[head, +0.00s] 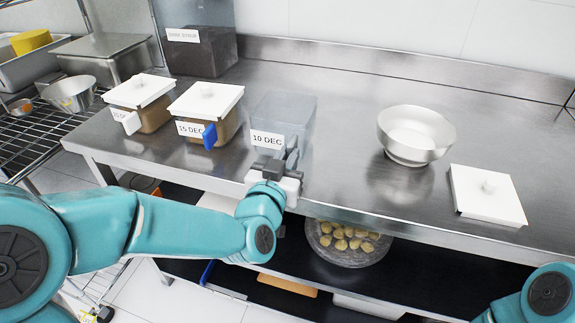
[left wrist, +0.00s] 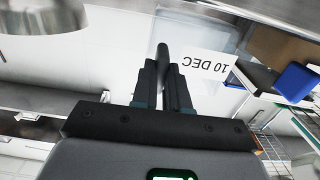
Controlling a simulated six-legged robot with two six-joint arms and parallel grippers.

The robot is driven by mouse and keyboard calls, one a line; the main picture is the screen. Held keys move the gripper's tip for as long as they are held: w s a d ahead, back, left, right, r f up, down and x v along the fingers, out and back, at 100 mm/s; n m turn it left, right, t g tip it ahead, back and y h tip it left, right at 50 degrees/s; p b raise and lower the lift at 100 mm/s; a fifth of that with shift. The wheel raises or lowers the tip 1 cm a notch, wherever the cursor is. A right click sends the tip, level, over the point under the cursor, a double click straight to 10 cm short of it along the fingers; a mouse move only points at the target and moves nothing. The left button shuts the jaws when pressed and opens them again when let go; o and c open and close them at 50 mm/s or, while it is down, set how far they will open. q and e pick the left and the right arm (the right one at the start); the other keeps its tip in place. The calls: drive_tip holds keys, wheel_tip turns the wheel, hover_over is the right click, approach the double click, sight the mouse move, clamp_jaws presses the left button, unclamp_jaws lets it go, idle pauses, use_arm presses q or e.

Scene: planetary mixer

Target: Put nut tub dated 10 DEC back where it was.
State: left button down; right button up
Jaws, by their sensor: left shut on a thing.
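The nut tub dated 10 DEC (head: 284,112) is clear, lidless and looks empty, at the right end of a row of tubs on the steel counter. Its label (head: 267,139) faces the front and shows upside down in the left wrist view (left wrist: 209,64). My left gripper (head: 283,167) is at the tub's front, below the label, shut on its grey handle (left wrist: 162,58). I cannot tell whether the tub's base touches the counter. A white lid with a knob (head: 487,196) lies at the counter's right. My right gripper is out of view.
The lidded tub dated 15 DEC (head: 207,108), with a blue handle, stands just left of the held tub. Another lidded tub (head: 141,102) is further left. The counter (head: 340,150) is clear between the held tub and the bowl.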

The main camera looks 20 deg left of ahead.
use_arm(q)
drive_tip(key=shift+w+f, duration=0.1)
drive_tip(key=shift+f, duration=0.5)
drive_tip(key=shift+r, duration=0.15)
drive_tip(key=c, duration=1.1)
unclamp_jaws()
drive_tip(key=shift+f, duration=0.2)
drive_tip(key=shift+r, duration=0.15)
